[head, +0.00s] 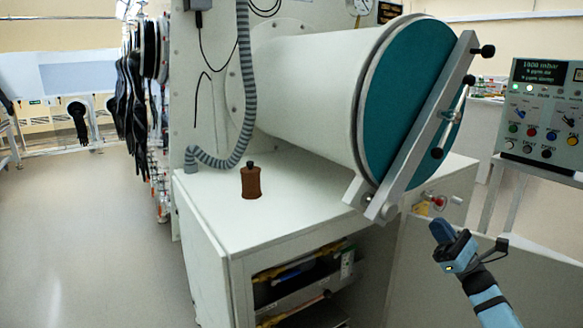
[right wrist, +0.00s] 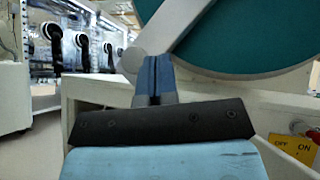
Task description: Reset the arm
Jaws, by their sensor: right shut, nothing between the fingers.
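My right gripper (head: 440,230) is at the lower right of the head view, in front of the cabinet and below the antechamber door. Its blue fingers are together and empty, and they also show in the right wrist view (right wrist: 156,75). The fingers point up toward the door's lower bar. They look apart from the cabinet and the door. My left gripper is not in view.
The antechamber (head: 310,95) has a closed teal door (head: 410,100) with a grey bar (head: 425,130). A brown bottle (head: 251,182) stands on the white cabinet top (head: 300,205). A control panel (head: 541,115) stands at right. Floor at left (head: 90,230) is clear.

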